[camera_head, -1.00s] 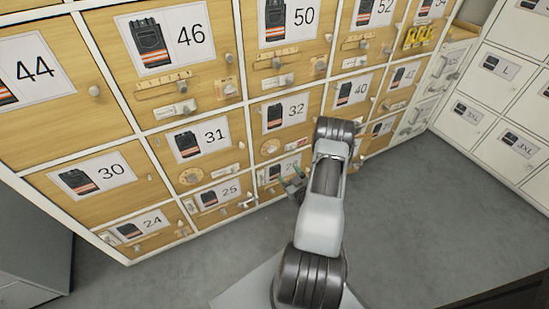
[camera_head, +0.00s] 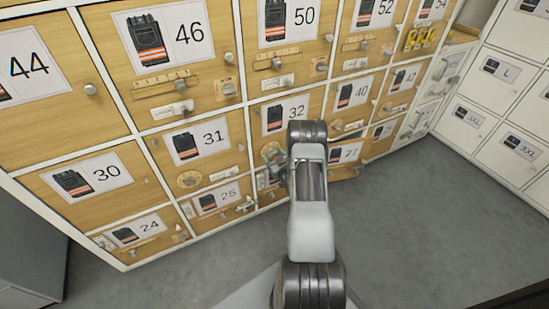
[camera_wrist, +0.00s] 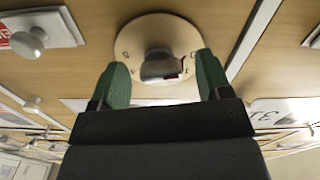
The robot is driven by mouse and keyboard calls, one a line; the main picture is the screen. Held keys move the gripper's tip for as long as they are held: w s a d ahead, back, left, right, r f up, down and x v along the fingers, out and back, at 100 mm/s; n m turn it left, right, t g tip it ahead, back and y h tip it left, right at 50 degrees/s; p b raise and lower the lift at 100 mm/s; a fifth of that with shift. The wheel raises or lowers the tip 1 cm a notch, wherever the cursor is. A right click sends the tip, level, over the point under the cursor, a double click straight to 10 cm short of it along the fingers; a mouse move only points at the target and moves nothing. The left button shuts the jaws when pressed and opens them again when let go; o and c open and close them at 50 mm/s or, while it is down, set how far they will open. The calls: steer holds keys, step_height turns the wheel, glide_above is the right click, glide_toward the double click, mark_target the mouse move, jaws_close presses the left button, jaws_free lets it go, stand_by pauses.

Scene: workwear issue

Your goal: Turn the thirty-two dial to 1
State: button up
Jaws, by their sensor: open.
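The thirty-two dial is a round pale wooden disc (camera_wrist: 155,30) with a grey knob (camera_wrist: 162,66) at its centre, seen in the wrist view. Small marks sit around its rim, too small to read surely. My gripper (camera_wrist: 163,77) is open, with green fingertips left and right of the knob and a visible gap on each side. In the head view my gripper (camera_head: 271,156) is at the locker labelled 32 (camera_head: 285,114), just below its label.
Locker 31 (camera_head: 200,141) with its own dial (camera_head: 188,180) is to the left. Locker 40 (camera_head: 353,94) is to the right. Grey floor (camera_head: 420,220) is free on the right.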

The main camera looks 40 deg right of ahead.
steer(key=shift+c, duration=0.3)
steer(key=c, duration=0.9)
steer(key=shift+o, duration=0.2)
steer(key=shift+a+r+m+b, duration=0.1)
steer(key=shift+m+b, duration=0.3)
steer(key=shift+m, duration=1.5)
steer(key=shift+a+m+b, duration=0.1)
steer(key=shift+m+b, duration=0.3)
steer(key=shift+m, duration=1.5)
